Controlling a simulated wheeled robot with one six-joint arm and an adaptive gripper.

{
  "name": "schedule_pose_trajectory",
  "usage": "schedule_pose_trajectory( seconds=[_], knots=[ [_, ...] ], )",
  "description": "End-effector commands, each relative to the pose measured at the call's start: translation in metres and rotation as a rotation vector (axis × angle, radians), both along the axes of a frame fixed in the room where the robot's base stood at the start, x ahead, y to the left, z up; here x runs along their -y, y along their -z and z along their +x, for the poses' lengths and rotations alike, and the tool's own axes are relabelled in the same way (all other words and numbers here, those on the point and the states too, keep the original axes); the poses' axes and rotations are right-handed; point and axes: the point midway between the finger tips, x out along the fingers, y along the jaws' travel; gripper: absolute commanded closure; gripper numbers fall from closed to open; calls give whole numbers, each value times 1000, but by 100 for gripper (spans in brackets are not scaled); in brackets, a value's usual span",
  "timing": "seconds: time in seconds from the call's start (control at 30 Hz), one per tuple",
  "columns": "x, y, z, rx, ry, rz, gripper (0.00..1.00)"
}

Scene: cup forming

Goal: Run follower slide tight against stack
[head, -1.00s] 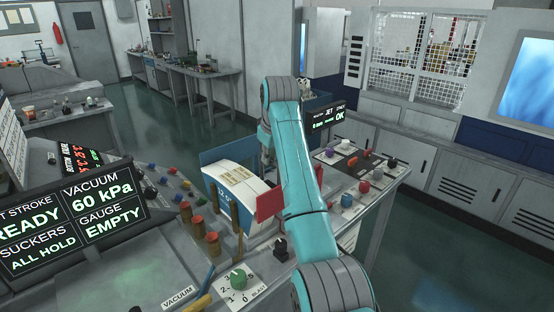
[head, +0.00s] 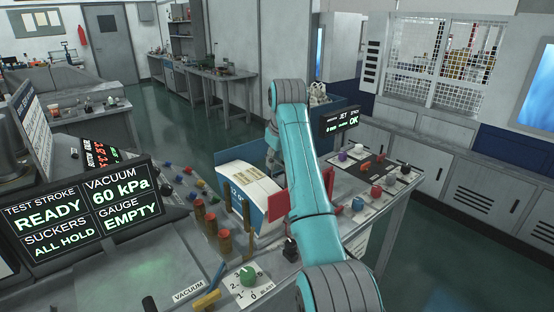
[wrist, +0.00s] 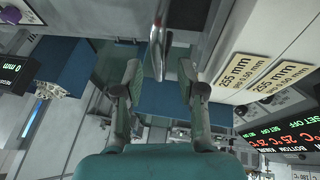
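The stack (head: 238,165) of pale sheets stands in a blue-sided holder at the middle of the head view. A red plate (head: 257,196), possibly the follower slide, stands at its right end, partly behind my arm; I cannot tell whether it touches the stack. My gripper (wrist: 160,75) is open in the wrist view, its two fingers apart. A shiny metal bar (wrist: 158,45) shows between and beyond the fingertips, and nothing is clearly held. In the head view, my arm hides most of the gripper, beyond the stack.
Brown posts (head: 224,241) and a green dial (head: 248,277) stand in front of the stack. A jet-stack display (head: 340,118) and colored knobs (head: 358,204) are to the right. The status screen (head: 80,215) reads READY, 60 kPa, EMPTY. Open floor lies behind.

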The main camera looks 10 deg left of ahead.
Motion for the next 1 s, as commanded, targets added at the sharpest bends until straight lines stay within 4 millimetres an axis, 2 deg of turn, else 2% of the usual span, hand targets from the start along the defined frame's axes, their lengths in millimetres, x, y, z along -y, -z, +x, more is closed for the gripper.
schedule_pose_trajectory(
  seconds=[0.53, 0.73, 1.0],
  knots=[
    [18, -87, -36, 3, 0, 2, 61],
    [21, -102, -42, 1, 0, 1, 61],
    [22, -105, -44, 1, 0, 1, 61]
  ],
)
